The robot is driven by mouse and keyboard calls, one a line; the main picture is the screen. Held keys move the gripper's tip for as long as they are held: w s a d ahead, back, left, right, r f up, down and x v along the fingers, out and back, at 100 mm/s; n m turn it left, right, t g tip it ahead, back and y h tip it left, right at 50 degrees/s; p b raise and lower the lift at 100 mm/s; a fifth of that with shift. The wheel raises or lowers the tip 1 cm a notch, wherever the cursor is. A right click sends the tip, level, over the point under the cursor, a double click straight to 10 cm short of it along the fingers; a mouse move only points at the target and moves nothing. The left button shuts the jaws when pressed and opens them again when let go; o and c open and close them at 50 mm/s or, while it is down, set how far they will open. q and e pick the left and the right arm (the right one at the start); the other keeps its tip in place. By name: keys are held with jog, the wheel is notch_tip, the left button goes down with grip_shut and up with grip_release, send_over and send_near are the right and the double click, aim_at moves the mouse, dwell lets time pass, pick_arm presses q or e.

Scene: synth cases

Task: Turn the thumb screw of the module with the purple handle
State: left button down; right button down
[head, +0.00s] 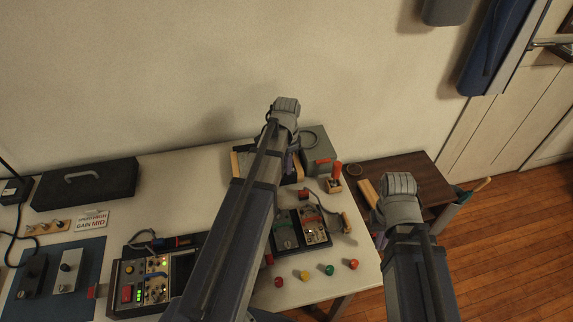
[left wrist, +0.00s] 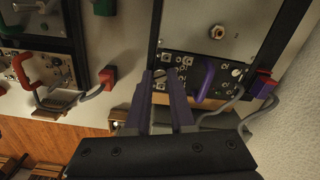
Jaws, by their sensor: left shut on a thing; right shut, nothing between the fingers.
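In the left wrist view the module with the purple handle is a dark panel (left wrist: 225,82) with light markings. Its purple handle (left wrist: 204,80) stands just right of my left gripper (left wrist: 166,76). The left gripper's fingers are shut on the small grey thumb screw (left wrist: 160,73) at the panel's left end; the fingers partly hide it. In the head view my left arm hides most of this module and its case (head: 291,178). My right gripper (head: 381,240) is shut and empty, to the right beyond the table's edge, mostly hidden by its own wrist.
A case with a red-handled module (left wrist: 22,70) stands left in the left wrist view. In the head view several coloured caps lie along the white table's (head: 318,288) front. A grey box (head: 318,150) stands behind, a brown side table (head: 410,166) at right.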

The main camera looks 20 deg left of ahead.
pick_arm(q)
jog(key=c, duration=0.8)
grip_release()
jog(key=shift+o, duration=0.2)
jog(key=shift+r, duration=0.1)
pick_arm(e)
jog(key=shift+r, duration=0.1)
pick_arm(q)
notch_tip(320, 180, up, 8)
jog(key=p, duration=0.8)
pick_arm(e)
notch_tip(320, 180, up, 8)
pick_arm(q)
jog(key=shift+f, duration=0.2)
pick_arm(e)
jog(key=shift+f, duration=0.2)
pick_arm(q)
jog(key=s+d+n, duration=0.2)
jog(key=s+d, duration=0.5)
jog(key=d, duration=0.3)
jog(key=s+d+n+y, duration=0.1)
jog(key=s+d+n, duration=0.1)
jog(key=s+d, duration=0.5)
jog(key=d, duration=0.4)
jog(key=shift+s+d, duration=0.25)
jog(key=shift+d, duration=0.05)
